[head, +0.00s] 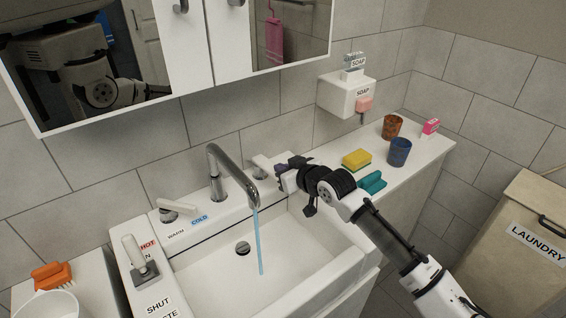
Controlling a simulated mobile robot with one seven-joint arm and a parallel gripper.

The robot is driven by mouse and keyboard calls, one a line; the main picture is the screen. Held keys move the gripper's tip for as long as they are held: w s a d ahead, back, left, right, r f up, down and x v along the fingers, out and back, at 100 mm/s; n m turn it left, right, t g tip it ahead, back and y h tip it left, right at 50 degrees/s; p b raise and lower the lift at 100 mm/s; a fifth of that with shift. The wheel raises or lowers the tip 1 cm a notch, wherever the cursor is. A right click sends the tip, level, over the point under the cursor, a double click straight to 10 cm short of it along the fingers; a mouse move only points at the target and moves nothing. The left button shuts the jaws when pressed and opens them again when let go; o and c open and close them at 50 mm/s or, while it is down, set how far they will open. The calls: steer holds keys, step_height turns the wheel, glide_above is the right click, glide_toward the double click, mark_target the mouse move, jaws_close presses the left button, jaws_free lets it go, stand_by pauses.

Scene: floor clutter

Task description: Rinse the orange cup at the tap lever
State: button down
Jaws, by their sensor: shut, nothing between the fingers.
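The orange cup (392,127) is a mottled brownish-orange tumbler, upright on the right counter near the wall. The curved chrome tap (222,165) stands at the back of the white basin (318,272), with a thin blue stream of water (260,245) falling from it. A pale tap lever (178,207) sits left of the tap by the WARM and COLD labels. Another pale lever (262,164) stands right of the tap. My gripper (282,168) is shut and empty beside that right lever; whether they touch is unclear. The cup is well to the right of my gripper.
A blue cup (399,152), a yellow sponge (357,159), a teal brush (371,182) and a pink box (431,127) share the right counter. A soap dispenser (345,95) is on the wall. Another lever (135,250) is front left. A laundry bin (525,235) stands right.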

steer(key=f+b, duration=0.1)
steer(key=b, duration=0.2)
steer(key=shift+s+f, duration=0.1)
steer(key=shift+f, duration=0.15)
steer(key=shift+d+r, duration=0.1)
steer(key=shift+r, duration=0.05)
